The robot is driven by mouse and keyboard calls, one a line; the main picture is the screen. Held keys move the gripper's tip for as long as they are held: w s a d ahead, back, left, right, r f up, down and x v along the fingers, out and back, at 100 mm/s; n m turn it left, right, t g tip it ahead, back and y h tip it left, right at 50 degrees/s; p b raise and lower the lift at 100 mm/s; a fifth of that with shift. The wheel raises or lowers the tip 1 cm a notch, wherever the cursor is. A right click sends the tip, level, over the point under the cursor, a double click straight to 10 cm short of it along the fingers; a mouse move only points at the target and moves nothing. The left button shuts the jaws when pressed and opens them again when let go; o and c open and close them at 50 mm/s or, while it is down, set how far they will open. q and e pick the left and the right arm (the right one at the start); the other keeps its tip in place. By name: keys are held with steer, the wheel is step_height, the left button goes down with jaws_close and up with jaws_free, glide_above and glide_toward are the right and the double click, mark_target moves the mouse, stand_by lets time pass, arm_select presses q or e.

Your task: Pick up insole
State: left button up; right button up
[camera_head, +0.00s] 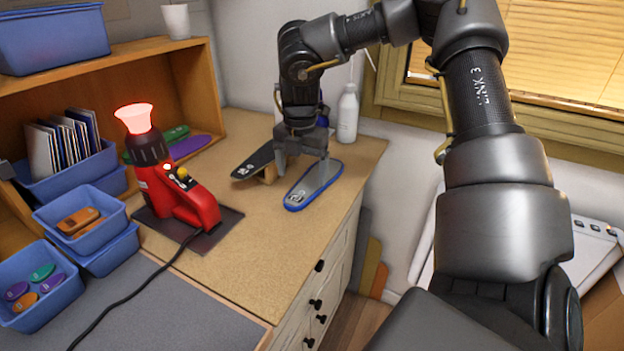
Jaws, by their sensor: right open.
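A blue-edged grey insole (314,184) lies near the right edge of the wooden worktop. A dark insole (256,160) is just left of it, seemingly resting against a small wooden block (270,172). My right gripper (302,168) points down above the two insoles, its fingers apart. One finger is close over the blue-edged insole; whether it touches cannot be told. The gripper hides the far part of the insoles. My left gripper is not in view.
A red heating device (180,195) with a glowing top stands on a dark plate, its black cable running forward. A white bottle (347,113) stands behind my gripper. Blue bins (90,235) line the left. The worktop (255,255) is clear in front of the insoles.

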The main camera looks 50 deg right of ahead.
mark_target(301, 193)
steer(key=shift+w+f+p, duration=0.1)
steer(key=shift+f+p, duration=0.4)
steer(key=shift+f, duration=2.15)
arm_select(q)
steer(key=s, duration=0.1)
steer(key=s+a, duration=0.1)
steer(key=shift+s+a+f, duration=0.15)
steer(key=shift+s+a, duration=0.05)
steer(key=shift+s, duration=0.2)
arm_select(e)
steer(key=shift+a, duration=0.1)
steer(key=shift+c, duration=0.3)
steer(key=c, duration=1)
steer(key=shift+r, duration=0.1)
